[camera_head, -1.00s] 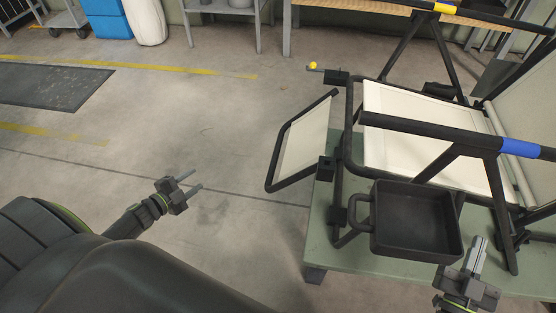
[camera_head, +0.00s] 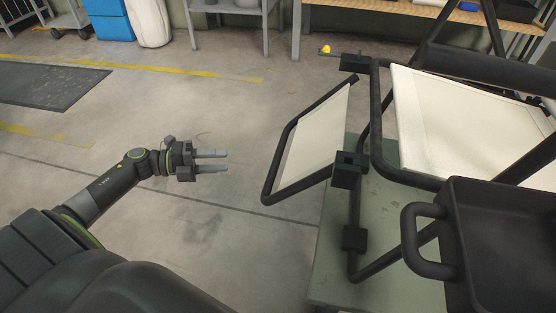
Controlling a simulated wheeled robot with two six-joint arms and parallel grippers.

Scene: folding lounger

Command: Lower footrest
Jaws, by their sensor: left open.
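The footrest (camera_head: 312,140) is a pale panel in a black tube frame at the left end of the lounger (camera_head: 450,125). It stands tilted, its far edge higher, beside the pale seat. A black hinge block (camera_head: 347,169) sits at its near right side. A small yellow knob (camera_head: 325,49) on a rod shows at the far corner. My left gripper (camera_head: 226,160) is open and empty, pointing right, left of the footrest and apart from it. My right gripper is out of view.
A black tray with a loop handle (camera_head: 422,268) fills the lower right. The lounger stands on a green platform (camera_head: 335,235). Bare concrete floor (camera_head: 215,115) lies open left of the footrest. A grey shelf (camera_head: 228,10) stands at the back.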

